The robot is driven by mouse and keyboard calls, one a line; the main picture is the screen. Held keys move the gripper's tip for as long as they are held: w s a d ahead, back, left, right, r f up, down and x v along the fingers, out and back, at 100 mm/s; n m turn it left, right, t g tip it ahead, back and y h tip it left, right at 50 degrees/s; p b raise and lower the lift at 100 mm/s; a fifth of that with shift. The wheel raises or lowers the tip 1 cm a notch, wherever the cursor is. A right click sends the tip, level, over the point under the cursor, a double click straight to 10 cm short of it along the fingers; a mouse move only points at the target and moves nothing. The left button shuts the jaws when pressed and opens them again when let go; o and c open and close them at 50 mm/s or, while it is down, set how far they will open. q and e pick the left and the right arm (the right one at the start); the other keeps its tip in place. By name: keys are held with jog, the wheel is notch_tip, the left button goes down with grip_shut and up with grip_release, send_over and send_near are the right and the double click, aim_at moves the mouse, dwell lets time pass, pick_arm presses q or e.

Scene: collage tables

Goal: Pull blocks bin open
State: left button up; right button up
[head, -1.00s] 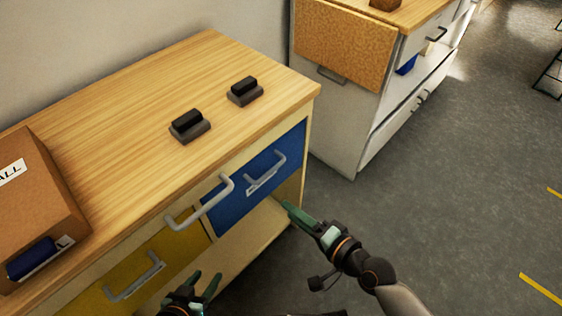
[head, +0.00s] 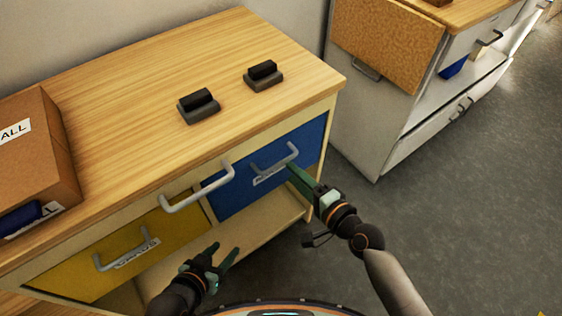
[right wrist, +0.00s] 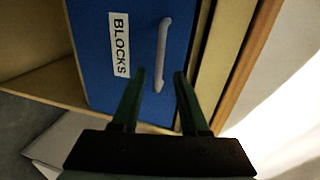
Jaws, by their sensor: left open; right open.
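The blocks bin is a blue drawer front (head: 235,196) at the right of the wooden cabinet, with a grey bar handle (head: 274,160) and a white label. In the right wrist view, the blue front (right wrist: 90,70) carries the label BLOCKS (right wrist: 120,45), and its handle (right wrist: 162,55) lies just beyond my fingertips. The bin looks closed. My right gripper (head: 296,176) is open and empty, near the right end of the handle; in its wrist view (right wrist: 158,78) the fingers point at the handle's near end. My left gripper (head: 225,252) is open and empty, low in front of the cabinet.
A yellow bin (head: 90,262) sits left of the blue one. A long grey handle (head: 197,188) juts from the tabletop's front. A cardboard box (head: 30,150) and two dark blocks (head: 198,106) (head: 263,75) are on top. A grey cabinet (head: 365,125) stands right; the floor there is clear.

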aim_at(282, 164)
jog(key=x, duration=0.6)
jog(key=shift+w+a+f+b, duration=0.1)
jog(key=shift+w+b, duration=0.05)
jog(key=shift+b, duration=0.25)
grip_shut()
dwell(1.0)
